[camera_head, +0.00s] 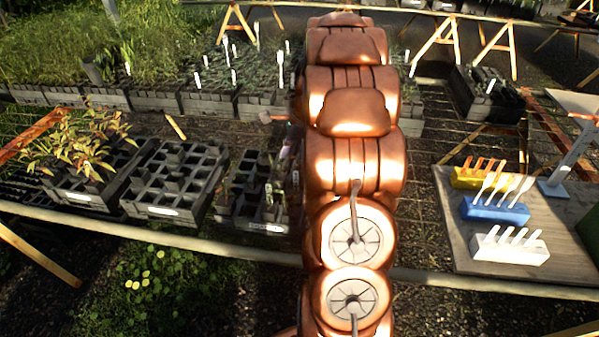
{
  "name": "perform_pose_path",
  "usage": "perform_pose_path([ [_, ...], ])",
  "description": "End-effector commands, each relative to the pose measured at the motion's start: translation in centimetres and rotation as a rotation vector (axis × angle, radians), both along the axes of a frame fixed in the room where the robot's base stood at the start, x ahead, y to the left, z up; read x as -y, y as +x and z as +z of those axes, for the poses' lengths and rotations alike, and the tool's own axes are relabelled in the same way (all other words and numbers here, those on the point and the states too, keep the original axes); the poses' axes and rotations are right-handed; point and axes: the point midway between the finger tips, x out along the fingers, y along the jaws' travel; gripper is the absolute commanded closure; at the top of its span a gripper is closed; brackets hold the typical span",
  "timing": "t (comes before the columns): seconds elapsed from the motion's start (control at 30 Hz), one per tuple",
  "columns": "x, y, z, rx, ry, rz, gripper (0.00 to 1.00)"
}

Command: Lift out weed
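A leafy plant with reddish-green leaves (78,145) grows at the left end of the bench, in a black cell tray (78,197). I cannot tell whether it is the weed. A black cell tray with mostly bare cells (172,180) stands to its right. A third dark tray (250,212) holds a few small plants and pale labels, and its right end is partly hidden by my arm. My copper arm runs up the middle of the view. My gripper does not show, so its state and anything in it are hidden.
A wooden board (462,243) at right carries a yellow block (465,182), a blue block (480,210) and a white block (497,255), each holding pale or orange sticks. Dense green seedling trays (210,103) line the back. The mesh bench right of my arm is largely clear.

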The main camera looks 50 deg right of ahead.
Motion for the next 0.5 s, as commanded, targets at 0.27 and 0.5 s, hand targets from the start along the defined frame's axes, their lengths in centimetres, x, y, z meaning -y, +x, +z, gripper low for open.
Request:
perform_pose_path([
  [0.27,7.8,-0.1,-1.7,0.004,0.068,-0.308,0.67],
  [0.5,8.8,0.2,-3.0,0.003,0.083,-0.365,0.67],
])
